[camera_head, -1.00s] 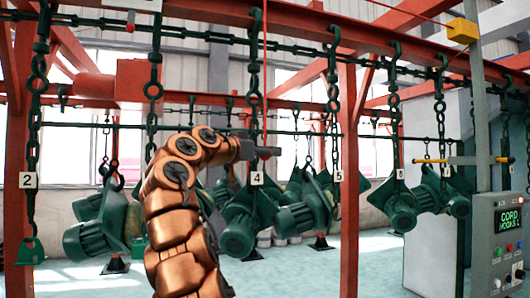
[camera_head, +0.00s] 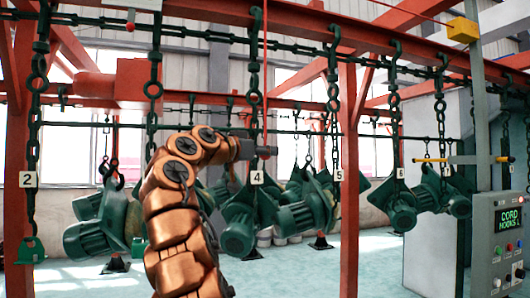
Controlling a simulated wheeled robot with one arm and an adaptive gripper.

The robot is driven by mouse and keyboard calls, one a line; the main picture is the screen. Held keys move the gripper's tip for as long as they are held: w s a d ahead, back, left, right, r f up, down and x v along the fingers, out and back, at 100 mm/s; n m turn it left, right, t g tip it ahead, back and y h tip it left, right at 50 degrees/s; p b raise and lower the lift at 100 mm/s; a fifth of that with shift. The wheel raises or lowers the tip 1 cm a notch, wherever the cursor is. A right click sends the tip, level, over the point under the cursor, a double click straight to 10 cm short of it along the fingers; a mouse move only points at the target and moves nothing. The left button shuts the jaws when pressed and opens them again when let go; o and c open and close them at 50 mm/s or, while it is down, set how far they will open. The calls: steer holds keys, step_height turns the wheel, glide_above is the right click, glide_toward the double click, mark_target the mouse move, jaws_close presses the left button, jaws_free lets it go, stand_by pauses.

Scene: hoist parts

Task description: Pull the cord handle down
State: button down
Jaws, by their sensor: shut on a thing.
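My gripper (camera_head: 264,152) is at the end of my copper-coloured arm, left of the picture's middle, in front of the hanging chain marked 4. A thin red cord (camera_head: 265,70) runs straight down from the top of the picture to my gripper. My gripper is shut on the cord's lower end, where the cord handle is. The handle is mostly hidden by the dark fingers, and its shape cannot be made out.
Green hoist units (camera_head: 300,210) hang on chains behind and right of my arm. A red post (camera_head: 348,200) stands to the right. A grey control panel (camera_head: 508,240) with a lit display reading "CORD" stands at the far right, below a yellow box (camera_head: 463,30).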

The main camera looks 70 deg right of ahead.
step_height(320, 180, down, 5)
steer(key=b, duration=0.4)
steer(key=shift+r, duration=0.2)
steer(key=c, duration=0.8)
jaws_free()
steer(key=shift+o, duration=0.2)
steer(key=shift+r, duration=0.1)
steer(key=v, duration=1.2)
